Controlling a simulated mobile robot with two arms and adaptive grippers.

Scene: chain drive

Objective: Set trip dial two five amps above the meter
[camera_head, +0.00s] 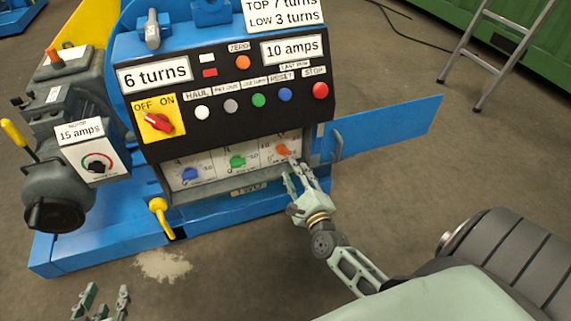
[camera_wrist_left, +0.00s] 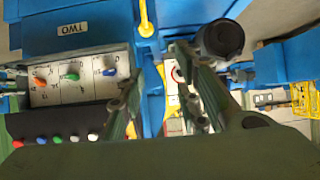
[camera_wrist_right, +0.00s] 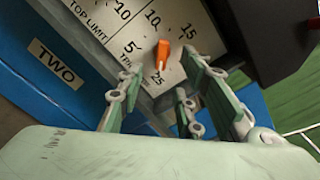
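The orange trip dial (camera_head: 283,151) is at the right end of the lower white panel, above the "TWO" plate (camera_head: 247,191). In the right wrist view the orange knob (camera_wrist_right: 162,54) is among printed 5, 10, 15 and 25; I cannot tell exactly where it points. My right gripper (camera_head: 303,172) is open just below and right of the knob, its fingers (camera_wrist_right: 160,88) apart with nothing between them. The meter window (camera_head: 291,50) reads "10 amps". Another box (camera_head: 81,133) reads "15 amps". My left gripper (camera_head: 100,298) is open and empty, low at left.
Green (camera_head: 238,162) and blue (camera_head: 189,174) dials sit left of the orange one. Above are several push buttons and a red OFF/ON switch (camera_head: 157,123). A yellow-handled lever (camera_head: 158,206) stands below the panel. A blue plate (camera_head: 390,127) juts out right. Floor in front is clear.

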